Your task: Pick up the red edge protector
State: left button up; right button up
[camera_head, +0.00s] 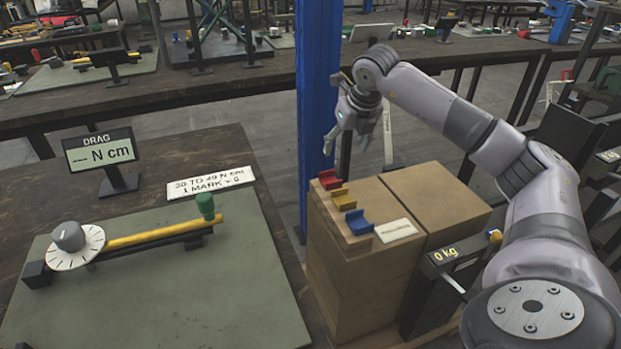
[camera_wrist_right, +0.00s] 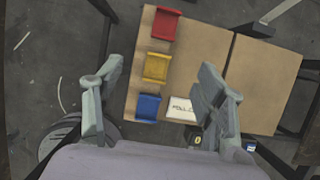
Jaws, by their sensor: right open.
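The red edge protector (camera_head: 330,179) is a small red channel piece on the far left edge of the cardboard box top. It also shows at the top of the right wrist view (camera_wrist_right: 165,23). A yellow protector (camera_head: 343,199) and a blue protector (camera_head: 358,222) sit in a row with it, nearer to me. My right gripper (camera_head: 357,135) hangs above and beyond the box, apart from the red piece. In the right wrist view its two fingers (camera_wrist_right: 160,100) are wide apart with nothing between them. My left gripper is not in view.
The cardboard box (camera_head: 445,210) bears a white label (camera_head: 395,230). A blue post (camera_head: 318,100) stands close to the left of my right gripper. A bench with a green mat (camera_head: 150,300) and dial lies left.

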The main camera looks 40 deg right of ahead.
jog(key=b, duration=0.1)
send_over(335, 183)
jog(key=s, duration=0.2)
jog(key=f, duration=0.7)
jog(key=a+f, duration=0.1)
jog(key=f, duration=0.3)
jog(key=shift+w+f, duration=0.1)
jog(key=shift+f, duration=0.05)
jog(key=b+x, duration=0.1)
jog(key=x, duration=0.4)
jog(key=shift+d, duration=0.1)
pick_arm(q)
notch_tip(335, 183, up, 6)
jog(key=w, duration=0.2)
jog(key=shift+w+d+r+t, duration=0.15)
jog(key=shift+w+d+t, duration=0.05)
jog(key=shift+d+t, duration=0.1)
pick_arm(e)
jog(key=shift+s, duration=0.25)
jog(key=shift+c, duration=0.2)
jog(key=c, duration=1.2)
